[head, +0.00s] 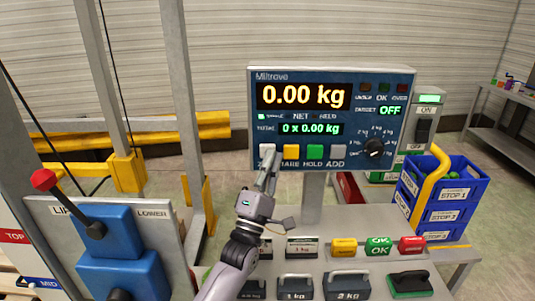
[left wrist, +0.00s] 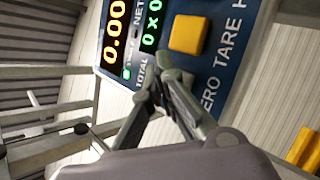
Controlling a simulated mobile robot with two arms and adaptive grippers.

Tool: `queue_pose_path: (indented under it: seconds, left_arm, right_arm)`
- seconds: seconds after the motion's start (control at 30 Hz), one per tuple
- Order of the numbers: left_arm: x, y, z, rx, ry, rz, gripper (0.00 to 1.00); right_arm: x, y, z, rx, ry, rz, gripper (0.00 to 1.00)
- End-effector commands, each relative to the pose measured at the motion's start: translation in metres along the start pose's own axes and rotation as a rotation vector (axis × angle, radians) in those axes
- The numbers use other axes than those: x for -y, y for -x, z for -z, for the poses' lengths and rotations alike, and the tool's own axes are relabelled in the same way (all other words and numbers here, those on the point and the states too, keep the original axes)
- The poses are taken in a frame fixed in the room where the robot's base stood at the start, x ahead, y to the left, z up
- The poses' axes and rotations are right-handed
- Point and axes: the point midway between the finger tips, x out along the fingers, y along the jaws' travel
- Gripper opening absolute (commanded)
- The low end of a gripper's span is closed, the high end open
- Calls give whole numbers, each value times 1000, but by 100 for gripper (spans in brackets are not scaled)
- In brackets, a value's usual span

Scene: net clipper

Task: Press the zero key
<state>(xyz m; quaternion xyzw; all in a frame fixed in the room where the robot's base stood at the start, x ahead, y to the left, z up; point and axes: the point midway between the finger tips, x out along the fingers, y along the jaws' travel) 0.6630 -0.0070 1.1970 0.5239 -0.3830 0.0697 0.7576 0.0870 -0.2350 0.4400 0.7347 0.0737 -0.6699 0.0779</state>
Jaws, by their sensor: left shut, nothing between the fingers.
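The scale's display panel (head: 331,120) stands upright and reads 0.00 kg, with 0 x 0.00 kg below. The pale zero key (head: 267,150) is at the left end of its key row. My left gripper (head: 268,172) is shut and empty, its fingertips just below or at that key, covering part of the ZERO label. In the left wrist view the fingertips (left wrist: 165,80) hide the zero key; the ZERO lettering shows beside them. I cannot tell whether they touch the key. My right gripper is not in view.
The yellow tare key (head: 291,152) is close on the right; it also shows in the left wrist view (left wrist: 188,35). Green hold (head: 315,152) and grey add (head: 338,152) keys follow. Weights (head: 346,286) sit below, a red-knobbed lever (head: 67,202) left, blue crates (head: 440,205) right.

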Motion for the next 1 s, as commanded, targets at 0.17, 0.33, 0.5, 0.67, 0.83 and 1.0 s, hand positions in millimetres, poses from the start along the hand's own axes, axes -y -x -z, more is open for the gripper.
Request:
queue_pose_path:
  seconds: [0.17,0.33,0.5,0.67,0.83,1.0]
  left_arm:
    - [-2,1,-1,0,0,0,0]
    - [-6,7,-5,0,0,0,0]
    - [-9,12,-8,0,0,0,0]
    - [-8,12,-8,0,0,0,0]
    - [-10,13,-10,0,0,0,0]
    - [-20,24,-18,0,0,1,0]
  right_arm:
    - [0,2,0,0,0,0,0]
    - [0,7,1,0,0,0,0]
    - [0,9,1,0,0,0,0]
    - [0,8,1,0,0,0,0]
    - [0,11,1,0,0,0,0]
    - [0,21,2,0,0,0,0]
